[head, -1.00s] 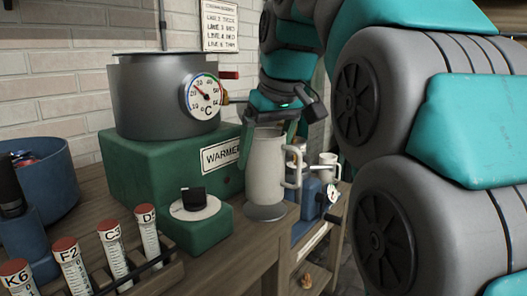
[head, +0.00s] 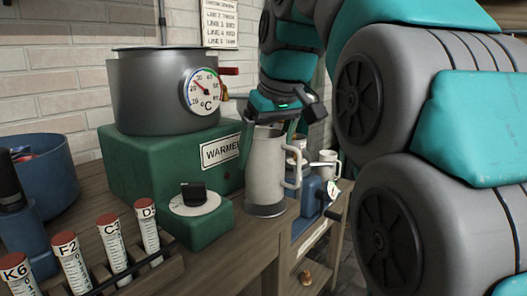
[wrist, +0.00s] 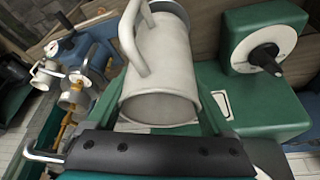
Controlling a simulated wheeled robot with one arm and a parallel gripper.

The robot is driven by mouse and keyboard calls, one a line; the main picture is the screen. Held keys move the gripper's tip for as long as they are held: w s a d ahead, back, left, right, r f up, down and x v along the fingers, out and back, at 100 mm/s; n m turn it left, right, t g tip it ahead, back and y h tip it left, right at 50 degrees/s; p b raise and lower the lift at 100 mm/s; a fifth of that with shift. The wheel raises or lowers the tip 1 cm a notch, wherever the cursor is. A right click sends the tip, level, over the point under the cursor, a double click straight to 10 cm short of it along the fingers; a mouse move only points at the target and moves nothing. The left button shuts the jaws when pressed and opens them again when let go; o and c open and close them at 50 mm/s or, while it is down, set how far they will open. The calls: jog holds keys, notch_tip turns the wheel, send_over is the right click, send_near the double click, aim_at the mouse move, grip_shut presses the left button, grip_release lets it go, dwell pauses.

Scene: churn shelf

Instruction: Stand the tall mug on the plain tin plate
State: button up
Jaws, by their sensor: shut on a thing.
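The tall mug (head: 264,172) is pale grey with a handle on its right side. It stands upright near the front edge of the wooden bench. My gripper (head: 270,136) is shut on it near the rim from above. The wrist view shows the mug's open mouth (wrist: 160,106) between the jaws. A round grey disc, apparently the tin plate (head: 265,211), shows directly under the mug's base. A dark band lies between them, and I cannot tell whether they touch. The mug hides most of the disc.
The green warmer (head: 130,165) with a grey pot (head: 150,95) and a dial box (head: 198,228) stand left of the mug. A rack of red-capped tubes (head: 115,250) is at front left. A blue device (head: 309,195) and a white mug (head: 327,169) are right.

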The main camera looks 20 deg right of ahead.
aim_at(264, 136)
jog(key=shift+f+b, duration=0.45)
jog(key=shift+f, duration=0.3)
jog(key=o, duration=1.3)
jog(key=shift+r+p, duration=1.6)
jog(key=shift+r, duration=0.7)
